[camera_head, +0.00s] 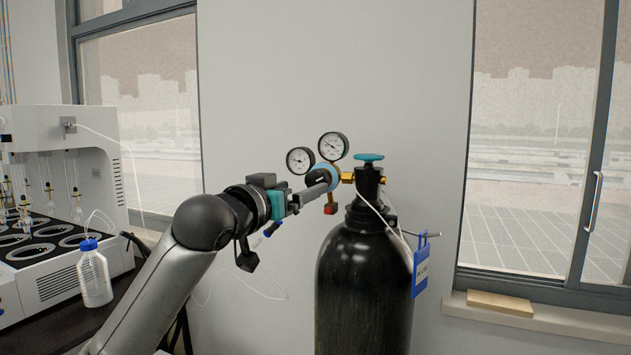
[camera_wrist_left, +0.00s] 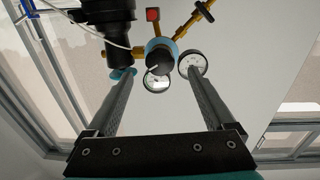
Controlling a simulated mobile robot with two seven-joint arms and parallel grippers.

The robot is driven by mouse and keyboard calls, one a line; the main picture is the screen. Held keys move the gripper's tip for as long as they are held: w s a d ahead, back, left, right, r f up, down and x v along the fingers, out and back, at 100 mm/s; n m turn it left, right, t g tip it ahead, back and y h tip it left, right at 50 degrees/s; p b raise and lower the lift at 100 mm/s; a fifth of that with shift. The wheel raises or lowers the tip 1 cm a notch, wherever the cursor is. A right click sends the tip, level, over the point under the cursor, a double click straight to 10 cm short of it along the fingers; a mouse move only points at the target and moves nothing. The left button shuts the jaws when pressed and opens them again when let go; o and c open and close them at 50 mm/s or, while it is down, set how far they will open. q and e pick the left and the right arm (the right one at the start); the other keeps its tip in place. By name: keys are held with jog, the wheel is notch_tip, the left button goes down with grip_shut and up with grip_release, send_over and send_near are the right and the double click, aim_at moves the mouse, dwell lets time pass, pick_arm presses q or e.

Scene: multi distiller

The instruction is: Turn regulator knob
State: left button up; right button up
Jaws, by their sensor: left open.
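The regulator sits on top of a black gas cylinder (camera_head: 365,285), with a light blue body (camera_head: 322,171) and two round gauges (camera_head: 333,146). Its dark round knob (camera_wrist_left: 160,58) shows in the left wrist view, ahead of my fingers and between their tips in the picture. In the head view the knob is largely hidden by my gripper. My left gripper (camera_head: 318,187) comes from the left and points at the regulator. In the left wrist view my left gripper (camera_wrist_left: 159,72) is open and empty; I cannot tell whether a finger touches the knob. My right gripper is in neither view.
A teal valve handwheel (camera_head: 369,157) tops the cylinder. A blue tag (camera_head: 420,266) hangs at its right. A white distiller (camera_head: 60,210) and a blue-capped bottle (camera_head: 94,273) stand at the left. A thin white hose runs near the regulator. The wall behind is bare.

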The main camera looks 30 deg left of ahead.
aim_at(314, 182)
pick_arm(q)
jog(key=shift+w, duration=3.65)
jog(key=shift+c, duration=0.3)
